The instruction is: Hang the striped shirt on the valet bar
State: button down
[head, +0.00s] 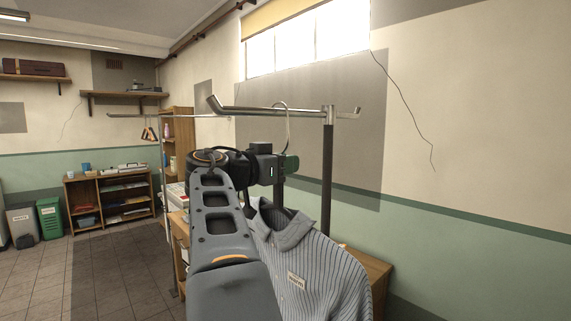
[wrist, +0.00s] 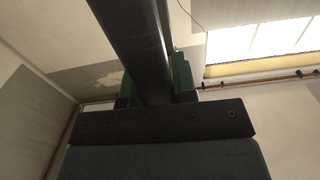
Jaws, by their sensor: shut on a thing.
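The striped shirt (head: 318,272), grey-blue with a white label, hangs below my gripper (head: 288,163), partly hidden behind my arm. A thin silver hanger hook (head: 288,122) rises above my gripper, its curved top at the height of the valet bar (head: 245,110). I cannot tell whether the hook rests on the bar. In the wrist view my gripper (wrist: 155,97) has its green fingers on both sides of a dark piece (wrist: 140,45), seemingly the hanger's stem. The valet bar is metal with upturned ends on a dark post (head: 327,180).
A wooden table (head: 378,270) stands behind the shirt by the wall. A second rail (head: 125,115) with small hangers (head: 149,134) is further left. A low shelf (head: 110,200) and bins (head: 49,216) stand at the far left. The tiled floor (head: 110,265) at left is clear.

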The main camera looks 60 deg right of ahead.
jog(key=c, duration=0.8)
grip_release()
jog(key=shift+c, duration=0.2)
jog(key=b+v, duration=0.2)
jog(key=v, duration=1.1)
jog(key=shift+a+b, duration=0.35)
jog(key=shift+w+r, duration=0.1)
jog(key=shift+w, duration=0.05)
